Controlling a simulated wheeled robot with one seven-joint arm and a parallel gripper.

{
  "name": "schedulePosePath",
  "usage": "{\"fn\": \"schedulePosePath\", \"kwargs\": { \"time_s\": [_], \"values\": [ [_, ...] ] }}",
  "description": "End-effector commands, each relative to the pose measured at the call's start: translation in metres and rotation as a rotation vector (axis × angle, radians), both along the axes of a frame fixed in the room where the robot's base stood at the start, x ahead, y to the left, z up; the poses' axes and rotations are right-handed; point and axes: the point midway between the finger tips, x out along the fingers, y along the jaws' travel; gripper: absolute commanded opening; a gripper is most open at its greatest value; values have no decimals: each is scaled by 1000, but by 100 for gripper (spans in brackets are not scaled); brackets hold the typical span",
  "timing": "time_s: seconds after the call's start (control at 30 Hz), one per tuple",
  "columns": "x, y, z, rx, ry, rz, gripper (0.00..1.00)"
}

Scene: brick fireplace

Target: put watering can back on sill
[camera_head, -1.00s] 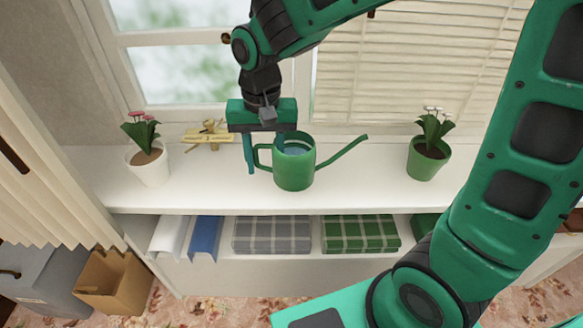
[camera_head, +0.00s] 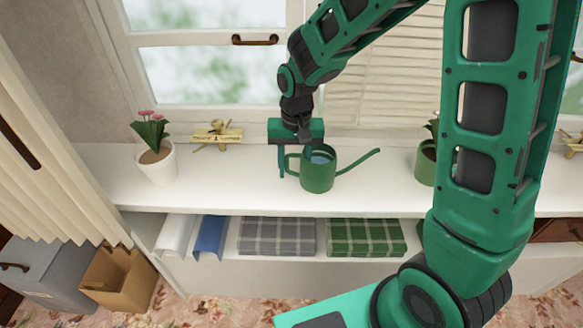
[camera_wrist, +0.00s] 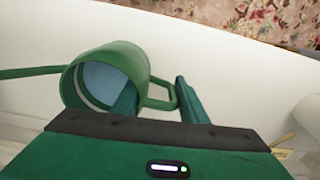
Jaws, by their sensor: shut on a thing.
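The green watering can (camera_head: 318,176) is upright at the white sill (camera_head: 235,185), between two flower pots, with its spout pointing right. I cannot tell if its base touches the sill. My gripper (camera_head: 296,166) comes down from above on the can's handle side. In the wrist view my gripper (camera_wrist: 155,88) has one finger in the can's open mouth and the other outside the handle, so it is shut on the can across wall and handle. The watering can (camera_wrist: 112,65) shows pale blue inside. The finger inside is partly hidden.
A green pot (camera_head: 426,165) stands to the right, partly behind my arm. The window is behind.

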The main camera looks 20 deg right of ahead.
Motion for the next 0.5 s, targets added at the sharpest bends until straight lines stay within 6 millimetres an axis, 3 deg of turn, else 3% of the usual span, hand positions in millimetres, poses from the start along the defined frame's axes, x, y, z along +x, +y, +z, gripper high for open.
{"fn": "schedulePosePath", "kwargs": {
  "time_s": [0.37, 0.4, 0.47, 0.5],
  "values": [
    [0, 0, -3, 0, 0, 0, 0],
    [0, 0, -4, 0, 0, 0, 44],
    [0, 0, -4, 0, 0, 0, 58],
    [0, 0, -4, 0, 0, 0, 58]
  ]
}}
